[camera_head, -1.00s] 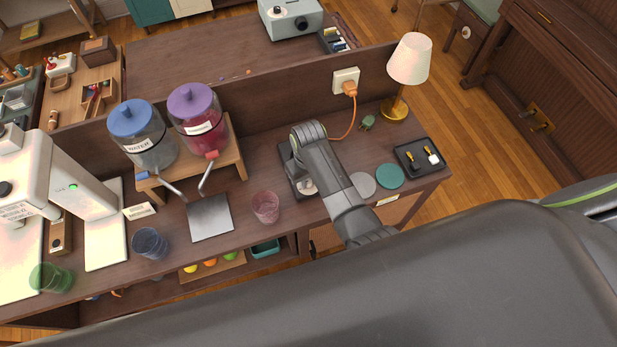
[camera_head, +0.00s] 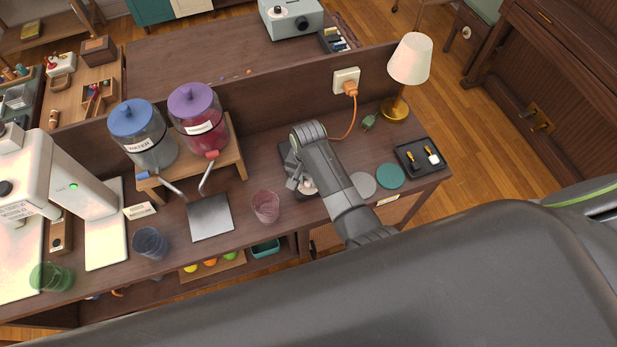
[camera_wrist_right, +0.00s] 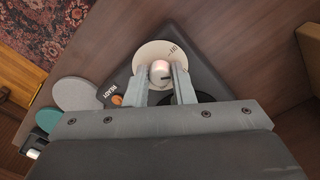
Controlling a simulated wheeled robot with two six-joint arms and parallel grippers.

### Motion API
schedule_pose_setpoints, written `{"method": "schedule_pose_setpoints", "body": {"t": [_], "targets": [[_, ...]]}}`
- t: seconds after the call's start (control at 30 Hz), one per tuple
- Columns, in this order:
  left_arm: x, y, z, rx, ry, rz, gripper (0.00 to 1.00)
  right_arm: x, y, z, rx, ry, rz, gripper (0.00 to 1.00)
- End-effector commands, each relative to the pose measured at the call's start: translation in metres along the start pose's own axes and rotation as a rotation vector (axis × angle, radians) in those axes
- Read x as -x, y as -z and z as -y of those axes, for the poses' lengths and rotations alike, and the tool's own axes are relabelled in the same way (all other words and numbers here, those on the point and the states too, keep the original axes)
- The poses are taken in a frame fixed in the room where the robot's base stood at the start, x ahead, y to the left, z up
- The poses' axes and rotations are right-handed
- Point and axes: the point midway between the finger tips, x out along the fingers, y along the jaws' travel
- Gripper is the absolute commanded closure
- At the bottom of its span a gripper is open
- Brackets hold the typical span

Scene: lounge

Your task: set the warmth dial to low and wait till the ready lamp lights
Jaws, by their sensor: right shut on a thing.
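The warmer (camera_wrist_right: 200,62) is a dark plate on the counter, mostly hidden by my right arm in the head view. My right gripper (camera_wrist_right: 161,78) is shut on the knob, one finger on each side. The "LOW" mark is not seen. The ready lamp (camera_wrist_right: 117,100), beside the word READY, looks orange; whether it glows is unclear. My left gripper is not in view.
A grey coaster (camera_head: 363,185), a teal coaster (camera_head: 390,176) and a black tray (camera_head: 407,160) lie right of the warmer. A pink glass (camera_head: 265,206) stands to its left. A lamp (camera_head: 408,62) and orange plug (camera_head: 350,88) are behind.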

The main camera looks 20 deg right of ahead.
Motion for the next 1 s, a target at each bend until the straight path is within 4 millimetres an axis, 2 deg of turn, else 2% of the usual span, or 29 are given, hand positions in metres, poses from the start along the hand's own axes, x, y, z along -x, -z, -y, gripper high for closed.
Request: {"method": "schedule_pose_setpoints", "body": {"t": [0.4, 0.97, 1.0], "targets": [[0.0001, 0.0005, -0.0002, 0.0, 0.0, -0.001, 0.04, 0.0019, 0.0027, 0.001, -0.193, 0.003, -0.008, 1.0], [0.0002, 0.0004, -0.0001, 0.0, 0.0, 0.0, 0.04, 0.0023, 0.0032, 0.0008, -0.221, 0.003, -0.009, 1.0], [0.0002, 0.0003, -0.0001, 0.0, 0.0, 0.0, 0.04, 0.0023, 0.0033, 0.0008, -0.221, 0.003, -0.01, 0.74]]}}
